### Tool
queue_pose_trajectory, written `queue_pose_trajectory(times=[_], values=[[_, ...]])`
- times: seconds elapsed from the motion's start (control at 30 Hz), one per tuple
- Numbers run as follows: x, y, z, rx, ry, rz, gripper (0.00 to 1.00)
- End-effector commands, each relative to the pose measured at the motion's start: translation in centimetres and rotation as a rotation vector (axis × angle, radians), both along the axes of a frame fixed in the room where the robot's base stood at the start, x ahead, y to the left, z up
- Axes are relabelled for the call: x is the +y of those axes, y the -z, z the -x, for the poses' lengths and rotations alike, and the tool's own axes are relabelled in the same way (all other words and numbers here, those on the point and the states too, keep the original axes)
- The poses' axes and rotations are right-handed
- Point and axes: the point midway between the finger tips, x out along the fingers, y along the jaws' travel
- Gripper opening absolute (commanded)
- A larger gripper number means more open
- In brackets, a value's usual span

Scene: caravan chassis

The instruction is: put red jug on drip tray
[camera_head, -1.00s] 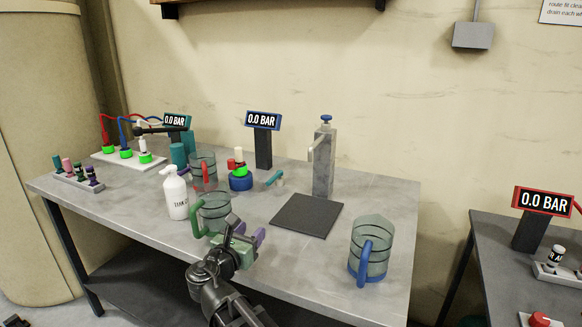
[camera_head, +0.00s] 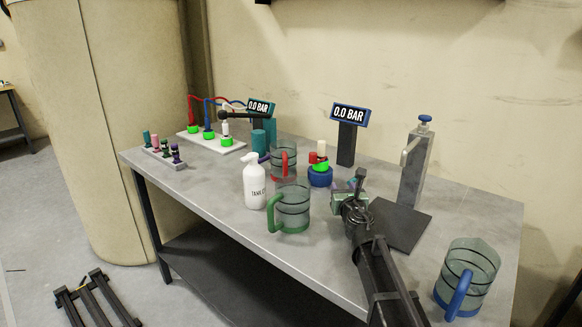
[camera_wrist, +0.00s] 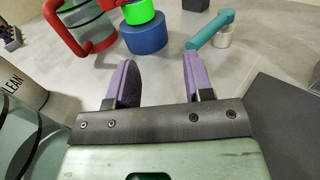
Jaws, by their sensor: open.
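The red jug (camera_head: 284,158) is clear with a red base and handle, standing upright at the back of the bench, partly hidden by the bottle and green jug. In the wrist view its red handle (camera_wrist: 68,32) shows at the upper left. The drip tray (camera_head: 401,226) is a dark square plate in front of the grey tap column; it also shows at the right of the wrist view (camera_wrist: 290,118). My gripper (camera_head: 357,184) is over the bench just left of the tray. Its purple fingers (camera_wrist: 155,78) are apart with nothing between them.
A green-handled jug (camera_head: 292,210) and white bottle (camera_head: 254,188) stand left of my gripper. A blue-handled jug (camera_head: 468,277) is at the front right. A blue round fitting (camera_head: 320,177) is right of the red jug. The tap column (camera_head: 414,165) rises behind the tray.

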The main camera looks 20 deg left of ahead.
Motion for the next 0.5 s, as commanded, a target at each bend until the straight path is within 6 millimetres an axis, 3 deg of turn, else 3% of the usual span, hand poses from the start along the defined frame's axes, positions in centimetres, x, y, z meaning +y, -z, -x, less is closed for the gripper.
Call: queue_pose_trajectory(times=[0.07, 0.2, 0.3, 0.5], values=[[3.2, 0.2, -0.6, 0.000, -0.163, 0.000, 0.47], [8.1, 0.3, 0.7, 0.000, -0.485, 0.000, 0.47], [9.3, 0.3, 1.6, 0.000, -0.587, 0.000, 0.47], [9.9, 0.3, 1.6, 0.000, -0.610, 0.000, 0.47]])
